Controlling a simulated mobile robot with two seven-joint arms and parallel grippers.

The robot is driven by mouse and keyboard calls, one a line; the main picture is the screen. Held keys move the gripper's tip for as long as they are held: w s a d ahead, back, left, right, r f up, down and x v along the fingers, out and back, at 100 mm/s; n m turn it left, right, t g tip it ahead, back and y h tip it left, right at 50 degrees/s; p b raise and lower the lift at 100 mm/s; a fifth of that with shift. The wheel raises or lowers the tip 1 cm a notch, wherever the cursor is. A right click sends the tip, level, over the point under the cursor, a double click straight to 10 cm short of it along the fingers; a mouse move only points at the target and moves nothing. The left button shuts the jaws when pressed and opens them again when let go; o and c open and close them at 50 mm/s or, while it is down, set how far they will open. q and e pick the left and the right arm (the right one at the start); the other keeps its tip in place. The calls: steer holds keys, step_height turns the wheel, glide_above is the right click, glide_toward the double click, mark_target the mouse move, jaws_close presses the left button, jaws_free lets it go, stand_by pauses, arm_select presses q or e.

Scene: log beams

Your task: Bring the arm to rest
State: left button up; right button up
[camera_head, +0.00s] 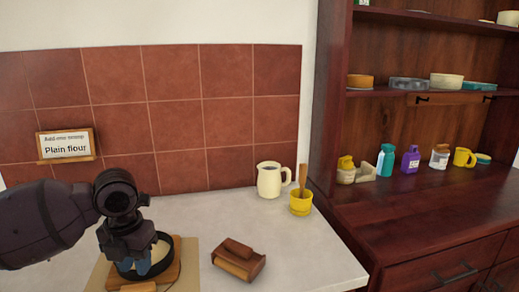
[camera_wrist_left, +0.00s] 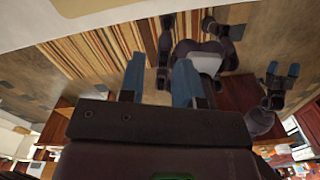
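My left arm comes in from the left in the head view. The right arm is out of the head view.
The pan stands on a wooden board (camera_head: 187,272). A brown wooden box (camera_head: 239,260), a cream jug (camera_head: 269,180) and a yellow mortar (camera_head: 300,203) stand on the pale counter (camera_head: 310,255). A sign reading "Plain flour" (camera_head: 66,145) is on the tiles. Dark shelves hold several small containers.

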arm_select(q)
steer(key=s+d+f+n+t+h, duration=0.1)
steer(key=s+d+f+n+h, duration=0.1)
steer(key=s+d+f+n, duration=0.35)
steer(key=s+d+f+n+t+h, duration=0.1)
steer(key=s+d+f+n, duration=0.1)
steer(key=s+f+n, duration=0.65)
steer(key=s+a+f+n+y, duration=0.25)
steer(key=s+a+n, duration=0.25)
steer(key=s+n, duration=0.5)
steer(key=s+a+f+n+y, duration=0.2)
steer(key=s+a+f+n, duration=0.4)
steer(key=n, duration=0.8)
steer(key=w+d+f+m+t+h, duration=0.1)
steer(key=w+f+t, duration=0.6)
steer(key=w+t, duration=0.1)
steer(key=shift+t, duration=0.4)
steer(key=shift+d, duration=0.1)
